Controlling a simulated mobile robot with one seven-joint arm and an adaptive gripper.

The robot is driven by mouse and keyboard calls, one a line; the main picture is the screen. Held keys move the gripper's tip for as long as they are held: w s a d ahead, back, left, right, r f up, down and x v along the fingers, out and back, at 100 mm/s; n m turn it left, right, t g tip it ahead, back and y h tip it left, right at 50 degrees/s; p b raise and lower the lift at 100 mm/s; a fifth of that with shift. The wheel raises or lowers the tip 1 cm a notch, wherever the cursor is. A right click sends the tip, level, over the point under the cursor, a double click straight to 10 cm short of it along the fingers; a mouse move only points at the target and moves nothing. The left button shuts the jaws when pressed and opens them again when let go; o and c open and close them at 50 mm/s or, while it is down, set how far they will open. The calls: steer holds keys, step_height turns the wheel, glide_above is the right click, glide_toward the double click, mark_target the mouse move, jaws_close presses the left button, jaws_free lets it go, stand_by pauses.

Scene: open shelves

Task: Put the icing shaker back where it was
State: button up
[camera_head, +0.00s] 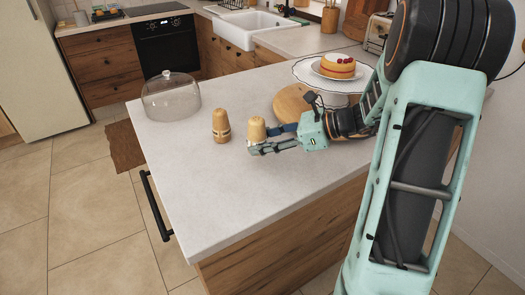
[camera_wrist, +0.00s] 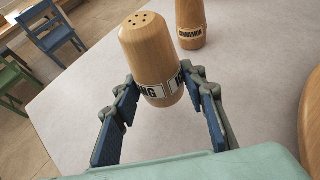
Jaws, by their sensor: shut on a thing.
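The icing shaker (camera_head: 257,129) is a wooden cylinder with a rounded top. In the wrist view the icing shaker (camera_wrist: 150,52) shows holes in its top and a white label band ending in "NG". My gripper (camera_head: 258,147) is shut on it near its lower part, with a finger on each side, also in the wrist view (camera_wrist: 158,90). The shaker is roughly upright over the island counter. I cannot tell whether its base touches the surface. A similar cinnamon shaker (camera_head: 221,127) stands upright just to its left, and its label reads in the wrist view (camera_wrist: 190,25).
A glass dome (camera_head: 171,97) sits at the counter's far left. A round wooden board (camera_head: 293,103) lies behind my gripper, beside a cake stand (camera_head: 308,73) with a cake (camera_head: 338,66). The front left of the counter (camera_head: 205,185) is clear.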

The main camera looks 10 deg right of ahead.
steer(key=shift+f, duration=1.55)
steer(key=shift+f, duration=0.1)
steer(key=o, duration=1.2)
steer(key=shift+r, duration=0.25)
steer(key=v, duration=1.2)
